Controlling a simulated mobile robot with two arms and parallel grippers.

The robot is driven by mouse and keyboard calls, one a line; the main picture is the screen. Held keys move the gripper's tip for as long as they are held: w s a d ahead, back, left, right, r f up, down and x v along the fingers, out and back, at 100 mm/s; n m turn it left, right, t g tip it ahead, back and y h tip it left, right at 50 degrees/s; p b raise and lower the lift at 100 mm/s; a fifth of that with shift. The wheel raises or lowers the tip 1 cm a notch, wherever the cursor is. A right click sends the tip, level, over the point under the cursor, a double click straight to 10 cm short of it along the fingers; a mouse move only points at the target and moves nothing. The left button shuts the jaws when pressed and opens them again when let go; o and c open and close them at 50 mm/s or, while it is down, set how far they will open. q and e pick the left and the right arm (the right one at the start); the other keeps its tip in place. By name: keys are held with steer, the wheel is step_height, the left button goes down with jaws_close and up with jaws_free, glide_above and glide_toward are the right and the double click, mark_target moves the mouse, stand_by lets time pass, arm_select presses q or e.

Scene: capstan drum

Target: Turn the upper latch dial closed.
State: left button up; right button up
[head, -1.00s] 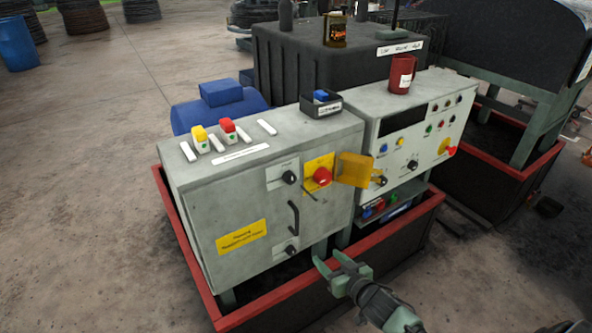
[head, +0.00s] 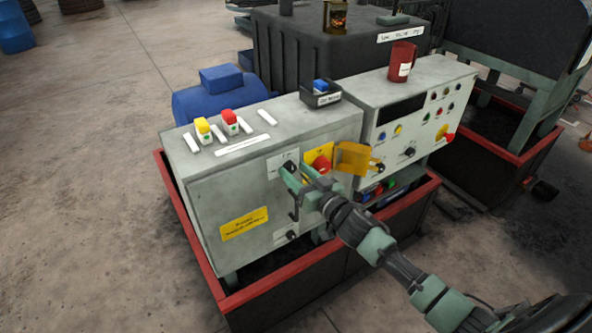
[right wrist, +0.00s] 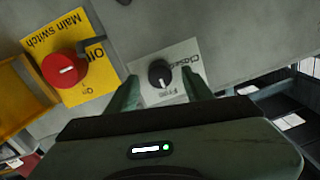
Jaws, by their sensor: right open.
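The upper latch dial (head: 290,167) is a black knob on a pale label plate, high on the grey cabinet door (head: 225,195). In the right wrist view the dial (right wrist: 160,73) shows upside down, between my fingertips, with lettering on its plate. My right gripper (head: 297,176) is open in front of the dial, one finger to each side; it also shows in the wrist view (right wrist: 160,86). I cannot tell whether the fingers touch the knob, nor read clearly where it points. My left gripper is not in view.
The red main switch (right wrist: 66,69) on its yellow plate sits beside the dial, with an open yellow flap (head: 353,158) further right. A lower latch dial (head: 292,236) is below. A red mug (head: 402,62) and a black box (head: 321,95) stand on top.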

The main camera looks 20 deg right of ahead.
steer(key=shift+w, duration=0.15)
jaws_close()
